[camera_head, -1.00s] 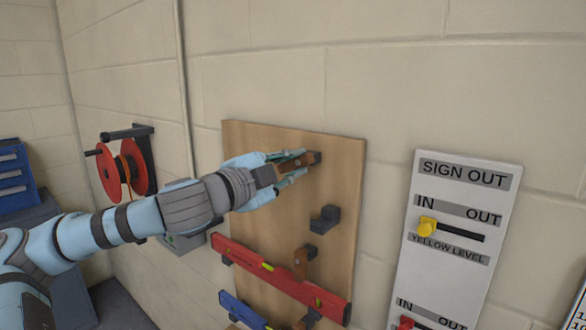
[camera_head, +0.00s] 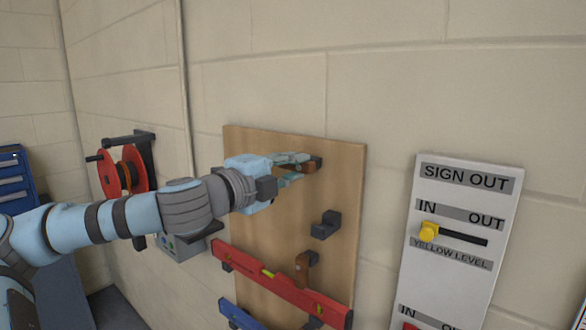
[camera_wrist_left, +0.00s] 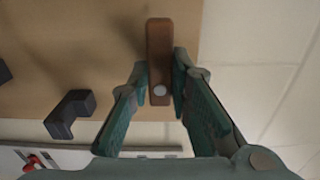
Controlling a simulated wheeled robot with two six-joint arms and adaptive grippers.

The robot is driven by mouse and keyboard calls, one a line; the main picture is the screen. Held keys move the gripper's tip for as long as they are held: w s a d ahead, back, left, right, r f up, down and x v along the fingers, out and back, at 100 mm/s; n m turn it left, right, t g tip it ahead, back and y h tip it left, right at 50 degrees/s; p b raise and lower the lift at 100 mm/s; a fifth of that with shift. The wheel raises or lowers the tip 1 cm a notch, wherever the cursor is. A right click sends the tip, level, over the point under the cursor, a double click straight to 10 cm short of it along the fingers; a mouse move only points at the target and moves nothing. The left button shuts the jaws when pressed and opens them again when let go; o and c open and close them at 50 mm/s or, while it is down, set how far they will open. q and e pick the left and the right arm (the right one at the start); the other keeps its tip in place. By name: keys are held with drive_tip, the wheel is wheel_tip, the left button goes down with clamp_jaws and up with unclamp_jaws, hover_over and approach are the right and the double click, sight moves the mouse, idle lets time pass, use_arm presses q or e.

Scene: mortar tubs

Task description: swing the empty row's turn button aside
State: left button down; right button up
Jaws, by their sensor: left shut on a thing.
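The brown turn button (camera_head: 314,163) of the empty top row is near the top right of the wooden board (camera_head: 250,137). It lies about level, pointing left from its pivot. The left wrist view shows the button (camera_wrist_left: 159,40) with its round grey pivot between my fingers. My left gripper (camera_head: 300,168) is shut on the button, one finger above and one below. A dark bracket (camera_head: 325,224) of the empty row is below it and bare. My arm hides part of the board's left side. My right gripper is out of view.
The sign-out board (camera_head: 465,235) hangs right. A red reel (camera_head: 122,170) is left. The wall above is clear.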

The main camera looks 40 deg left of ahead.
use_arm(q)
drive_tip(key=shift+d+f, duration=0.1)
drive_tip(key=shift+f, duration=0.05)
drive_tip(key=c, duration=1.5)
unclamp_jaws()
drive_tip(key=shift+s, duration=0.1)
drive_tip(key=shift+r, duration=0.2)
